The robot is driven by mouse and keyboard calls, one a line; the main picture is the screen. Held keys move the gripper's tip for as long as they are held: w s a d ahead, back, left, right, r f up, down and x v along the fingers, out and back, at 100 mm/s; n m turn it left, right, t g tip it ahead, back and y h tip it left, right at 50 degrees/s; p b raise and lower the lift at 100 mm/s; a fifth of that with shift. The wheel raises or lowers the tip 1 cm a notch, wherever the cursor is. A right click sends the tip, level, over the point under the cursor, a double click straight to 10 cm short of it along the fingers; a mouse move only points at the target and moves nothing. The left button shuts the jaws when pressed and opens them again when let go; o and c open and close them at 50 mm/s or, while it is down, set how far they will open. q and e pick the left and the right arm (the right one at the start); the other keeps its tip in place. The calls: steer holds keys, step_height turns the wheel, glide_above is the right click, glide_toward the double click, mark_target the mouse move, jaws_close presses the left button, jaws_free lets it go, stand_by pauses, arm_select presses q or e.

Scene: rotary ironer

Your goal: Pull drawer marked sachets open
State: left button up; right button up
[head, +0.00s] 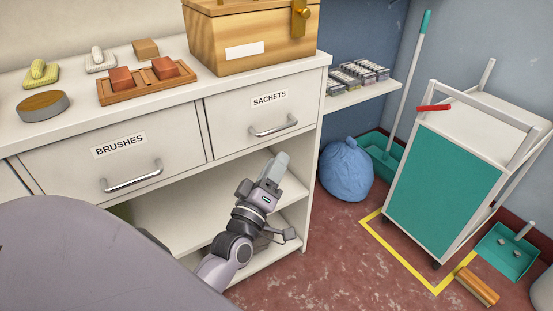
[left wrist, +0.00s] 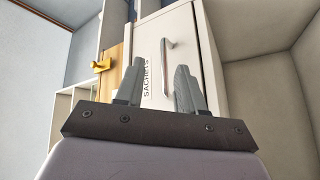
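The drawer marked SACHETS (head: 235,120) is the right one in the white counter and sits shut, flush with the front. Its bar handle (head: 273,129) is silver, below the label. My left gripper (head: 275,164) is in front of the counter, just below that handle in the head view. In the left wrist view the fingers (left wrist: 159,68) are spread apart with nothing between them. Beyond them the SACHETS drawer front (left wrist: 155,85) and its handle (left wrist: 168,56) show, the handle between the fingertips in the picture but apart from them. My right gripper is not in view.
A drawer marked BRUSHES (head: 75,160) is shut on the left. A wooden box (head: 210,50) and a tray of brown blocks (head: 140,91) stand on top. Open shelves lie below. A blue bag (head: 346,170) and a trolley (head: 440,190) are at right.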

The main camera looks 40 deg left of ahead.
mark_target(276, 135)
arm_select(q)
steer(key=shift+w+a+r+n+t+y+b, duration=0.15)
steer(key=shift+w+a+r+n+y+b, duration=0.45)
steer(key=shift+w, duration=0.55)
steer(key=shift+w+a+r+n+t+y+b, duration=0.1)
steer(key=shift+w+a+r+n+y+b, duration=0.3)
steer(key=shift+w+a+n, duration=0.45)
steer(key=shift+w+a+r+n+t+y+b, duration=0.15)
steer(key=shift+w+a+r+n+y+b, duration=0.5)
steer(key=shift+w, duration=0.8)
steer(key=shift+a+f, duration=0.15)
steer(key=shift+f, duration=0.05)
steer(key=shift+c, duration=0.3)
jaws_close()
